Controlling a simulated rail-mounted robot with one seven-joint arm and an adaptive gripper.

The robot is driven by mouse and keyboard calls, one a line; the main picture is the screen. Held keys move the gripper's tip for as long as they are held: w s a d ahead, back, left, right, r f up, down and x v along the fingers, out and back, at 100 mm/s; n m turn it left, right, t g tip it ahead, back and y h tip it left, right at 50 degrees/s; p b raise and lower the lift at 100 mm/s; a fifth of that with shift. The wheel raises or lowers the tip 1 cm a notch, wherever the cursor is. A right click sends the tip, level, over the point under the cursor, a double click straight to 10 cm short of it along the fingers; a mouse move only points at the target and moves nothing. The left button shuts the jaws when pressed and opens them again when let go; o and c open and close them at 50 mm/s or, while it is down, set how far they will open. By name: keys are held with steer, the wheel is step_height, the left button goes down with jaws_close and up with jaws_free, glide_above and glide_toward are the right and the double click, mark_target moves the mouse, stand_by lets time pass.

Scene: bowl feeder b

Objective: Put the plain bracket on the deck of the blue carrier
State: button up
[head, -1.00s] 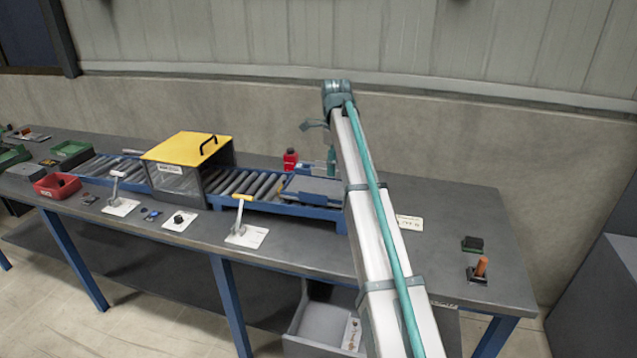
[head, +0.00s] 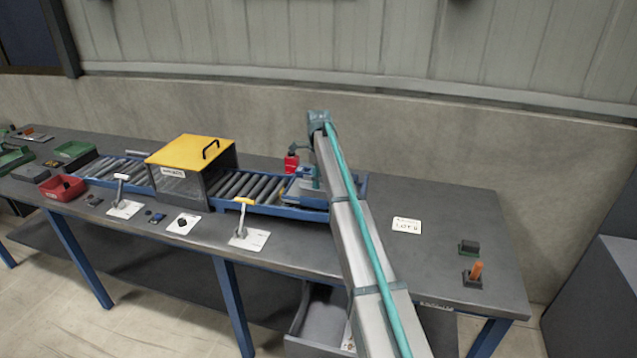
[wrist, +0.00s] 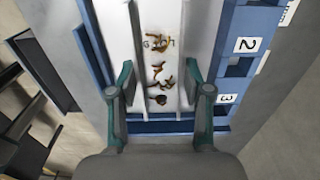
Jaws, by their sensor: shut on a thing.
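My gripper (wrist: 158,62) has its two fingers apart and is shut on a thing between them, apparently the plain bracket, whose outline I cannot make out. Between and beyond the fingers is a pale surface with several brown marks. It is framed in blue, and I cannot tell whether this is the carrier's deck. In the head view, the blue carrier (head: 297,187) appears to be at the right end of the roller conveyor, partly hidden by my arm. My gripper there is mostly hidden, close over that end.
The roller conveyor (head: 257,189) runs left to a yellow-topped box (head: 190,151). A red bin (head: 61,187) and lever plates (head: 250,238) are to the left. The bench's right part is mostly clear. Plates numbered 2 (wrist: 247,45) and 3 (wrist: 225,99) show.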

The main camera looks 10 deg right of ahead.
steer(key=shift+s+f, duration=0.1)
steer(key=shift+f, duration=0.85)
steer(key=shift+f, duration=0.15)
steer(key=o, duration=1.2)
step_height(320, 180, up, 12)
steer(key=b, duration=0.2)
steer(key=shift+b, duration=0.4)
